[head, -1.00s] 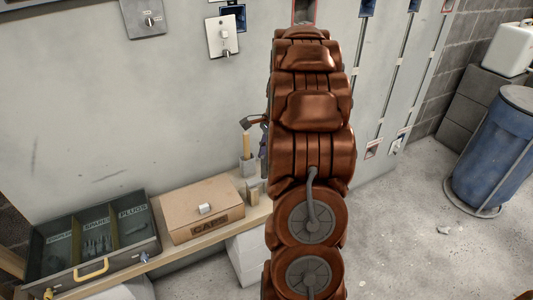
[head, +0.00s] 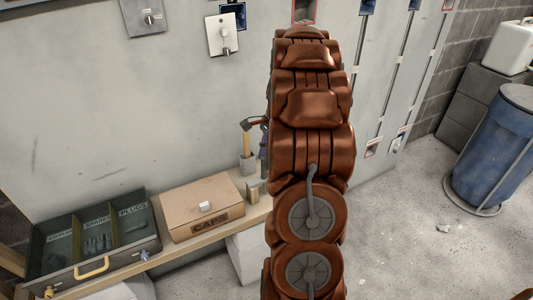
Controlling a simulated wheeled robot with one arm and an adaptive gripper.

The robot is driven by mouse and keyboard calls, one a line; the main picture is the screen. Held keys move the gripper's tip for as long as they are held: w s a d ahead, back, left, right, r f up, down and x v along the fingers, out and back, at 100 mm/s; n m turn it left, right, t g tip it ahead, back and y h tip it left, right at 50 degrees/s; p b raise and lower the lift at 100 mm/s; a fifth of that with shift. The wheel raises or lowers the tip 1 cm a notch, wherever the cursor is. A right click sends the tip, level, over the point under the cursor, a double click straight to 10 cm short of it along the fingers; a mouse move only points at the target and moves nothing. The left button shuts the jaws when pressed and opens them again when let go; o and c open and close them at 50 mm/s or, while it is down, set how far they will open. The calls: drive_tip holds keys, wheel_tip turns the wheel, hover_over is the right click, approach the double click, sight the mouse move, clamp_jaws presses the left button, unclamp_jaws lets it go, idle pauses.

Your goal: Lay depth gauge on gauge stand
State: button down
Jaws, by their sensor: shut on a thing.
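My gripper (head: 257,122) shows only as a small dark part at the left edge of my copper-coloured arm, above the right end of the bench. The arm hides most of it. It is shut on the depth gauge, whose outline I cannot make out. I cannot clearly pick out the gauge stand. A small pale block (head: 253,190) stands at the right end of the bench, and I cannot tell whether it is part of the stand.
A cardboard CAPS box (head: 198,205) and an open sorting tray (head: 98,270) fill the bench (head: 185,252) to the left. A blue barrel (head: 493,150) stands right on open floor.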

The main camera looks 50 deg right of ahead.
drive_tip(key=c, duration=0.9)
unclamp_jaws()
drive_tip(key=shift+c, duration=0.2)
drive_tip(key=v, duration=1.2)
drive_tip(key=shift+a, duration=0.1)
